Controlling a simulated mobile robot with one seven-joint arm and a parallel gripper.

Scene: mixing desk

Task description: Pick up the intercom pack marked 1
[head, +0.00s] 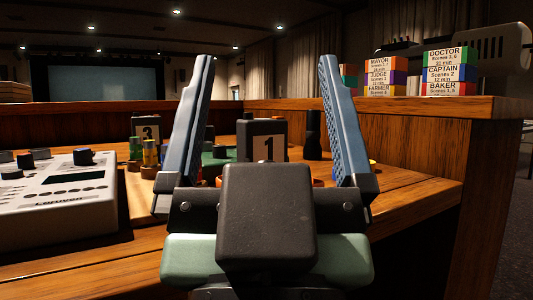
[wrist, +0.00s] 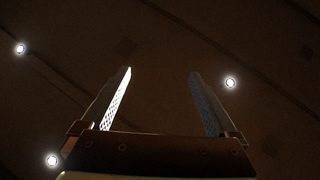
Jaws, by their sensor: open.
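The intercom pack marked 1 (head: 267,147) is a dark upright box with a white label on the desk. In the head view it shows between my gripper's raised fingers, beyond the gripper; its lower part is hidden by my gripper's body. My gripper (head: 262,62) is open and empty, with its two blue-grey fingers wide apart. In the wrist view the gripper (wrist: 160,75) shows with nothing between its fingers, against the dark ceiling. A second pack marked 3 (head: 147,128) stands further left on the desk.
A white console (head: 62,197) with dark knobs fills the left of the desk. Small coloured stacks (head: 150,152) stand between it and my gripper. A dark cylinder (head: 313,135) stands right of pack 1. Labelled coloured blocks (head: 448,72) sit on the raised wooden ledge (head: 420,104) at right.

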